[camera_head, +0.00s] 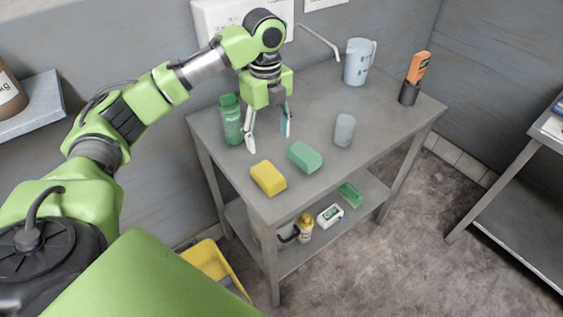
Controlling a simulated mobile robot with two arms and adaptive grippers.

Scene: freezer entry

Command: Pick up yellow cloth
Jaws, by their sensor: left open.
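The yellow cloth (268,178) looks like a folded, block-shaped pad. It lies flat on the grey metal table (310,95), close to the front left edge. My left gripper (268,141) points down over the table, behind the yellow cloth and apart from it. Its two fingers are spread, with nothing seen between them. A similar green cloth or pad (305,157) lies just right of the yellow one. My right gripper is not in view.
A green bottle (231,120) stands close left of my left gripper. A grey cup (344,130), a jug (358,62) and an orange-handled tool in a dark holder (416,76) stand farther right. The lower shelf holds small items. A yellow bin (213,266) is on the floor.

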